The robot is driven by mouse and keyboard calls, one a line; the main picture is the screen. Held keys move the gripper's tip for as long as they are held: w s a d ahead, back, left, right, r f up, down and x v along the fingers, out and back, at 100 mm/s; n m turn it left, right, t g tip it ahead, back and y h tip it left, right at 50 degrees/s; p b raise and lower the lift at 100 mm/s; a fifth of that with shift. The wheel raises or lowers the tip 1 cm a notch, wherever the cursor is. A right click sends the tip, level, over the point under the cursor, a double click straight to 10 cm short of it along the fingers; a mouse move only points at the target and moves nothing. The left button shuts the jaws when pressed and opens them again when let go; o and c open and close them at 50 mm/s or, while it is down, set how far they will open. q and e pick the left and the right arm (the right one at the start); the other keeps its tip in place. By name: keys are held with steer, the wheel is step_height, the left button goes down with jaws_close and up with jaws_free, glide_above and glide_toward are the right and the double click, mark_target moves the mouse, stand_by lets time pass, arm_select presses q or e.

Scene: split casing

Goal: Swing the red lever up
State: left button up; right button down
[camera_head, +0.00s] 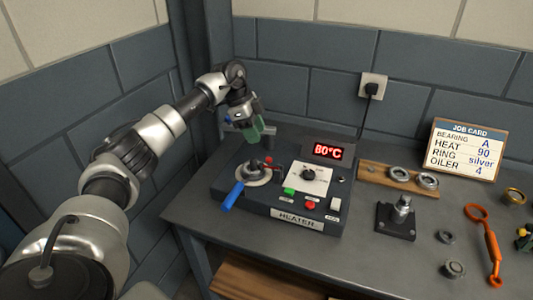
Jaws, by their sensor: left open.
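The heater (262,203) is a dark box on the bench with a red display (327,151) reading 80°C. On its left top sits a round metal plate (252,174) with a blue-handled lever (233,195) pointing to the front left. A small red part (268,160) shows beside the plate; I cannot tell whether it is the red lever. My left gripper (256,133) is open above the heater's back left, pointing down, with a green part at its tip. It looks apart from the blue handle. My right gripper is not in view.
The heater front has a dial (309,174), a green button (289,191) and a red button (310,204). To the right are a wooden ring holder (375,176), a metal post on a base (397,220), an orange tool (490,240) and a job card (466,150).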

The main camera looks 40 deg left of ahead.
mark_target(269, 158)
arm_select(q)
steer(key=p+x, duration=0.1)
steer(key=x, duration=0.7)
steer(key=shift+f, duration=0.2)
steer(key=shift+d+r, duration=0.1)
jaws_close()
